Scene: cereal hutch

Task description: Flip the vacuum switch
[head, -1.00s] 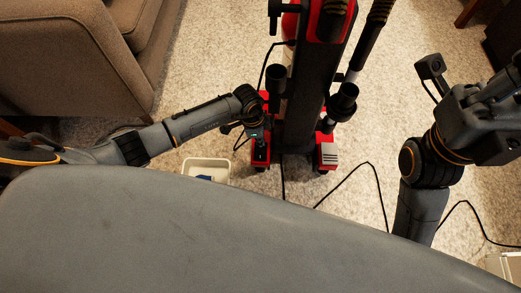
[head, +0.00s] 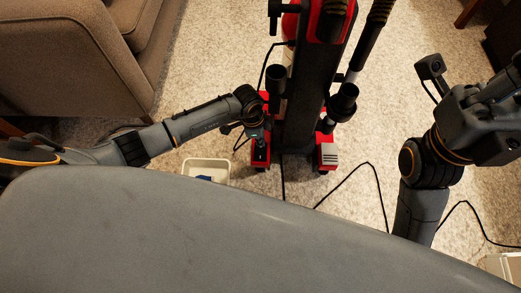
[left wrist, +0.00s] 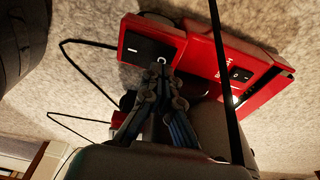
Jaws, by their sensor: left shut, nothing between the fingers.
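The red and black upright vacuum (head: 300,110) stands on the carpet in the middle of the head view. In the left wrist view its red base (left wrist: 190,55) carries a black rocker switch (left wrist: 140,46) with a line mark and a circle mark. My left gripper (left wrist: 160,72) is shut and empty, its fingertips at the circle end of the switch. I cannot tell whether they touch it. In the head view my left gripper (head: 259,137) is at the left side of the vacuum base, its fingers hard to make out. My right arm is at the right, its fingers out of view.
A white bin (head: 207,168) with something blue inside stands left of the vacuum. A brown sofa (head: 85,60) is at the upper left. A black cord (head: 375,185) runs over the carpet on the right. A second black smaller control (left wrist: 241,75) sits on the red base.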

